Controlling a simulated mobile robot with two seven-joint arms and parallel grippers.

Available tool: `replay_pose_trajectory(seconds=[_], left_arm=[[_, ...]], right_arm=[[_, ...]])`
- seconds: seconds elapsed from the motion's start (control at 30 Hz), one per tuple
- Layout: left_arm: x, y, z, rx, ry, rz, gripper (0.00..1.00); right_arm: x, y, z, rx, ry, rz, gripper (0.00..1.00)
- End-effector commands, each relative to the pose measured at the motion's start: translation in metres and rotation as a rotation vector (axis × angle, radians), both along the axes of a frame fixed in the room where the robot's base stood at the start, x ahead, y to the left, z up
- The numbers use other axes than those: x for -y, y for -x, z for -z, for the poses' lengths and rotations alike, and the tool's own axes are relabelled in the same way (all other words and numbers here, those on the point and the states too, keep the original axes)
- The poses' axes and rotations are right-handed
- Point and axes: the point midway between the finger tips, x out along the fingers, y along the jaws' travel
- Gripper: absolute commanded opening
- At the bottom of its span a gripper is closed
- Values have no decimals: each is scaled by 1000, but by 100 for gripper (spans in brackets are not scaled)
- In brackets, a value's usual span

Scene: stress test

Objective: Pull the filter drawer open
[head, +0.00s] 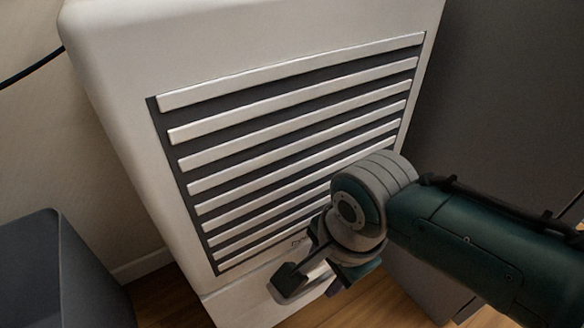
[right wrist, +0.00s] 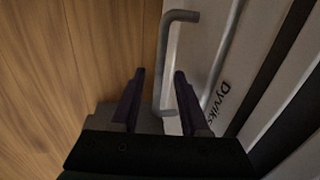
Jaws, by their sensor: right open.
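The filter drawer (head: 245,302) is the pale lower front of a white appliance, below a seam. It looks shut. In the right wrist view its pale front (right wrist: 199,52) carries a grey bar handle (right wrist: 166,60) with bent ends. My right gripper (head: 292,285) is at the drawer front in the head view, hiding part of it and the handle. In the right wrist view my right gripper (right wrist: 159,76) is open, with the handle showing between its two dark fingers. I cannot tell whether either finger touches the bar. My left gripper is not in view.
The white appliance (head: 130,80) has several pale slats above the drawer. A dark grey bin (head: 95,285) stands at the lower left. A dark grey cabinet or panel (head: 500,90) stands at right. Wooden floor (head: 170,298) shows in front of the appliance.

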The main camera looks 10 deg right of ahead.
Motion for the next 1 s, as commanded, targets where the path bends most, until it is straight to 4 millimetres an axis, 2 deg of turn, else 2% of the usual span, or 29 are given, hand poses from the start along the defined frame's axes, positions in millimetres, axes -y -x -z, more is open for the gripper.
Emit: replay_pose_trajectory(seconds=[0.1, 0.5, 1.0], left_arm=[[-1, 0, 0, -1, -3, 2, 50], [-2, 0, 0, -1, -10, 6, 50], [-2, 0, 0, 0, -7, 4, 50]], right_arm=[[0, 0, 0, 0, 0, 0, 42], [0, 0, 0, 0, 0, -1, 0], [0, 0, 0, -1, 1, -1, 0]])
